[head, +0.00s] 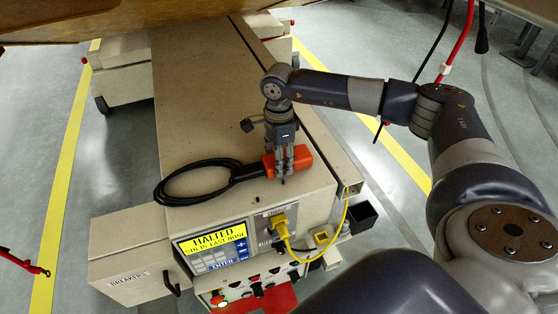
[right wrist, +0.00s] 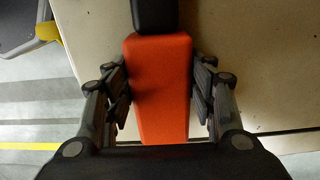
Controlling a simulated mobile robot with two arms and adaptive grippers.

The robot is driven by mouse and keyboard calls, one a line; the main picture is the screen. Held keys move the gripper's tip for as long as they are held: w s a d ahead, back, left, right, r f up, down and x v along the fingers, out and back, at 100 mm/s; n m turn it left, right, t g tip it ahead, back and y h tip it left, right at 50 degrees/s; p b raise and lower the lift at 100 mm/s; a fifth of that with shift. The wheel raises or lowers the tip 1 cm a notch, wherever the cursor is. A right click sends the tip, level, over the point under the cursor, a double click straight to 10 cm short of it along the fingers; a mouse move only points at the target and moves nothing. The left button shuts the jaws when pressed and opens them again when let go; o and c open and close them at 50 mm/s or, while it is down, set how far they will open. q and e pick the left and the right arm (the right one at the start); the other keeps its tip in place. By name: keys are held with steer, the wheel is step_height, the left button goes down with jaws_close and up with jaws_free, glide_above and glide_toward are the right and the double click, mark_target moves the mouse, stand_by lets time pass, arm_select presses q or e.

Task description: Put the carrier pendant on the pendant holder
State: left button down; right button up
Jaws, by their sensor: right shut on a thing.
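The carrier pendant (head: 299,158) is orange with a black end and a coiled black cable (head: 197,183). It is at the front right part of the carrier's beige top, and the coil lies to its left. My right gripper (head: 284,170) comes down over the pendant and is shut on it. In the right wrist view, the orange pendant body (right wrist: 160,88) sits between the two fingers. I cannot tell whether it touches the top. A black open box (head: 362,214) on the carrier's right side may be the pendant holder. My left gripper is not in view.
The carrier front has a yellow "HALTED" screen (head: 213,241), a yellow plug with a cable (head: 281,227), several buttons and a "BREAKERS" box (head: 130,263). The carrier top (head: 195,85) behind the pendant is clear. A red and a black cable hang at the upper right.

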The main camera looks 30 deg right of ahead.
steer(key=shift+r, duration=0.15)
